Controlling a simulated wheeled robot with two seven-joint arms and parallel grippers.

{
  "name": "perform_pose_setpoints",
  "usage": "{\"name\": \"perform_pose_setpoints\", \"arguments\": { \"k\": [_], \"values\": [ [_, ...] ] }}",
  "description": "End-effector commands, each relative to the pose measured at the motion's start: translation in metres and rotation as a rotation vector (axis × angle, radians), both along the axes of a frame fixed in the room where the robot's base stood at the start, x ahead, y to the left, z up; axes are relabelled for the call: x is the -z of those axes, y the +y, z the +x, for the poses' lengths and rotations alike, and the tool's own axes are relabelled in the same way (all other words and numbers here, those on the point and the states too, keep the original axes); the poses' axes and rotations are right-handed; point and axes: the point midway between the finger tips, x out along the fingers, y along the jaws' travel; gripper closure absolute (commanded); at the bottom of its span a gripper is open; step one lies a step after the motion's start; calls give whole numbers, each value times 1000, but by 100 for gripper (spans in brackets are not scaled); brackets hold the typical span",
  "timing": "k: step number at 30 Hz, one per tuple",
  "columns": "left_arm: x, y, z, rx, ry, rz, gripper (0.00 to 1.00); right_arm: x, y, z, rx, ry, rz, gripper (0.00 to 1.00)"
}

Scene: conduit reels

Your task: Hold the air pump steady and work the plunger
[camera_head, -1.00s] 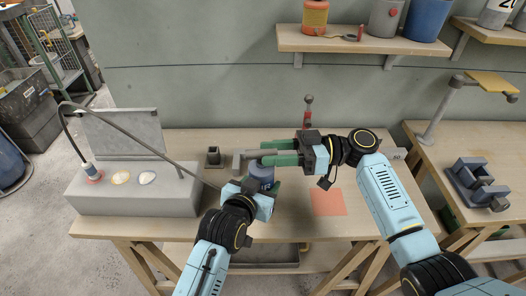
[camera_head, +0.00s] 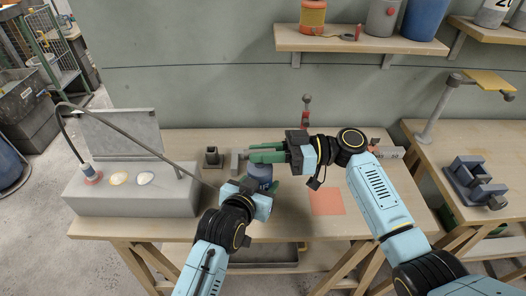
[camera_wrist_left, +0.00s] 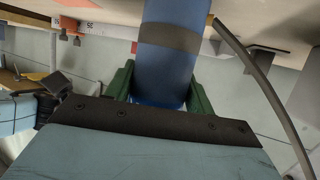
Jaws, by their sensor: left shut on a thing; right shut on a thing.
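The air pump's blue body (camera_head: 262,171) stands over the bench in the middle of the head view. In the left wrist view the body (camera_wrist_left: 168,70) is a blue cylinder with a dark band, between my green left fingers. My left gripper (camera_head: 266,186) is shut on it from the front. My right gripper (camera_head: 254,153) is shut, its green fingers level just above the body, on the plunger handle, which the fingers mostly hide. A grey bar (camera_head: 237,161) shows by the fingertips; I cannot tell whether it belongs to the handle.
A dark hose (camera_head: 150,148) arches across to a grey box (camera_head: 135,199) with round pads at the left. A small dark block (camera_head: 212,158) stands behind. An orange-pink square (camera_head: 327,201) lies on clear bench to the right. A vice (camera_head: 474,183) is on the other bench.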

Motion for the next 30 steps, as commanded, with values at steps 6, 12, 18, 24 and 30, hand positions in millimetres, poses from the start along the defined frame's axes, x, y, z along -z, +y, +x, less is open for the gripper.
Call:
{"name": "perform_pose_setpoints", "arguments": {
  "k": [6, 12, 18, 24, 30],
  "values": [
    [0, 0, 0, -1, 1, 1, 79, -21, 0, 0, -2, -6, 2, 100],
    [1, 1, 0, -1, 2, 1, 79, -60, 0, 0, -1, -7, 2, 100],
    [1, 1, 0, -1, 3, 2, 79, -70, 0, 0, -1, -3, 1, 100],
    [1, 1, 0, -1, 3, 1, 79, -70, 0, 0, -1, -3, 1, 100],
    [1, 1, 0, -1, 3, 2, 79, -69, 0, 0, 0, -2, 0, 59]
  ]
}}
